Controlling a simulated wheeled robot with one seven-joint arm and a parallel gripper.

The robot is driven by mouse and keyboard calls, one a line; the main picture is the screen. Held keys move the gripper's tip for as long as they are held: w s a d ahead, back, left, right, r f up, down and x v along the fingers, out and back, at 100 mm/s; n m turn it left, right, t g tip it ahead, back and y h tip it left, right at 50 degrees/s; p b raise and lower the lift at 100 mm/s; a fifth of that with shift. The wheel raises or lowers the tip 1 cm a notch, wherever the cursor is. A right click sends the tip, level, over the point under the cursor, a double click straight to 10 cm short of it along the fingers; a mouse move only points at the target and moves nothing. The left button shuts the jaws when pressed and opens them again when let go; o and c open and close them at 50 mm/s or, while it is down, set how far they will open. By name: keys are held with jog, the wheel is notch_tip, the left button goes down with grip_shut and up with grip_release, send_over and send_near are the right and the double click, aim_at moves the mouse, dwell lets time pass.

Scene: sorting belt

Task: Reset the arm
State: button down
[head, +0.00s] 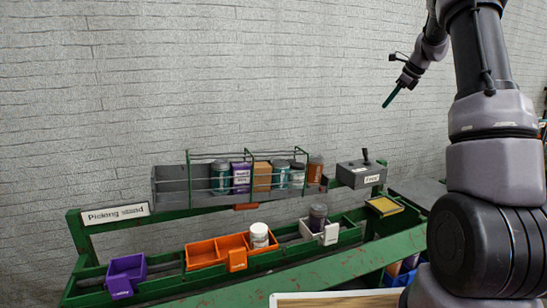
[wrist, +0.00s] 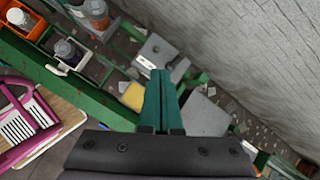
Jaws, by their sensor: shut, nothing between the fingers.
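My arm is raised at the right of the head view, with my gripper (head: 391,98) high in front of the wall, well above the green stand (head: 77,232). The teal fingers are together and hold nothing. In the wrist view my gripper (wrist: 160,78) points toward the right part of the stand, with the fingers closed side by side. The fingers appear clear of the objects on the stand.
The green stand has a grey rack (head: 172,187) with bottles and boxes. Below are a purple bin (head: 124,278), an orange bin (head: 202,254) and a white bin (head: 330,234). A grey control box (head: 361,174) stands at right. The wall bounds the back; space around my gripper is free.

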jog(key=s+a+r+n, duration=0.5)
jog(key=s+a+n, duration=0.15)
jog(key=s, duration=0.45)
jog(key=s+a+r+n, duration=0.5)
jog(key=s+a, duration=0.2)
jog(key=s, duration=0.4)
jog(key=s+a+f+n, duration=0.1)
jog(key=s+n, duration=0.2)
jog(key=s, duration=0.3)
jog(key=s+a+f+n+t+h, duration=0.1)
jog(key=s+a+f+n, duration=0.1)
jog(key=s, duration=0.5)
jog(key=s+a+f+n, duration=0.2)
jog(key=s+n, duration=0.2)
jog(key=s, duration=0.2)
jog(key=shift+s+a+n+t+h, duration=0.2)
jog(key=shift+s+n+t+h, duration=0.1)
jog(key=shift+n+h, duration=0.1)
